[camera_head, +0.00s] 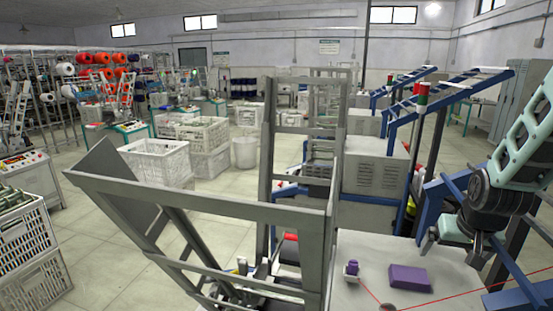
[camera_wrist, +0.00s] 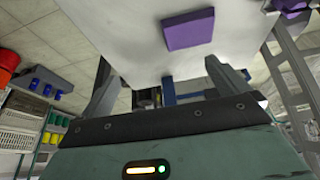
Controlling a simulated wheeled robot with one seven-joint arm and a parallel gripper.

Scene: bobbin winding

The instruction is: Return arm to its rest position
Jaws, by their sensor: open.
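My arm (camera_head: 500,195) comes in from the right edge in the head view. My gripper (camera_head: 453,246) hangs over the right part of the white tabletop (camera_head: 375,250), with its fingers apart and nothing seen between them. The gripper also shows in the wrist view (camera_wrist: 158,68), with one finger on each side and an open gap. A flat purple block (camera_head: 408,278) lies on the tabletop, left of and below my gripper in the head view. The block shows in the wrist view (camera_wrist: 188,29), beyond the fingers and apart from them.
A small purple bobbin (camera_head: 352,268) stands on the tabletop, with a red thread (camera_head: 450,297) running right. A grey metal frame (camera_head: 190,195) stands left of the tabletop. Blue rails (camera_head: 430,205) stand close to my arm. White crates (camera_head: 155,162) stand on the open floor behind.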

